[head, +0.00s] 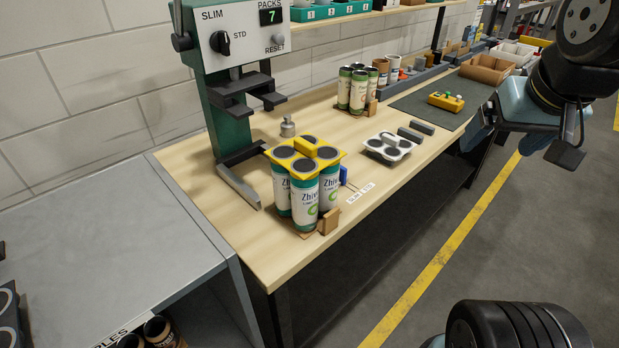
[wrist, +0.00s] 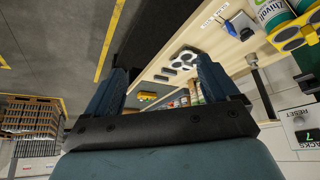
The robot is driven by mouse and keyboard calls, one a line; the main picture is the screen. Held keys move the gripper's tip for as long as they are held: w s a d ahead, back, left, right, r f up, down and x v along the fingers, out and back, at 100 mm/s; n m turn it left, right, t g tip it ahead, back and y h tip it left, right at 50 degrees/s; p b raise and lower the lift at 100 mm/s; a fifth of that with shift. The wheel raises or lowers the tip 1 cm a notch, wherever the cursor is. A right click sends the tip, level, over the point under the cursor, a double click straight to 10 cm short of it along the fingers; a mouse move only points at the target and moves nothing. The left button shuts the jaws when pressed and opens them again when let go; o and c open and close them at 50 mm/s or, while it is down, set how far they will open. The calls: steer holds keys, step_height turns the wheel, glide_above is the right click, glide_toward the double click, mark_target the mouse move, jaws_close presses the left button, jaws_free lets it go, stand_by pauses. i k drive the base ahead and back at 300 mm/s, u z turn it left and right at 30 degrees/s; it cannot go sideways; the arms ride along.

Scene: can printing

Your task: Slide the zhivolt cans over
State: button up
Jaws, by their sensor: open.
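The Zhivolt cans (head: 304,204) are white and green, standing upright in a cluster on the near left part of the wooden bench. A yellow carrier (head: 328,153) with a raised handle sits over their dark tops. In the wrist view, a Zhivolt can (wrist: 272,12) and the yellow carrier (wrist: 289,38) show at the upper right, cut by the edge. My gripper (wrist: 160,76) is open with nothing between its two blue fingers. It is well away from the cans, off the bench's right side in the head view.
A green press (head: 222,112) reading PACKS 7 stands behind the cans. A wooden block (head: 328,221) sits at their front. A white carrier (head: 388,147), other cans (head: 357,90) and a yellow button box (head: 446,102) stand farther along. A grey table (head: 110,245) adjoins the bench at left.

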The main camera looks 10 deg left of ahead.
mark_target(307, 207)
steer(key=u, duration=0.35)
steer(key=k, duration=1.95)
steer(key=u, duration=0.7)
steer(key=i, duration=1)
steer(key=z, duration=0.05)
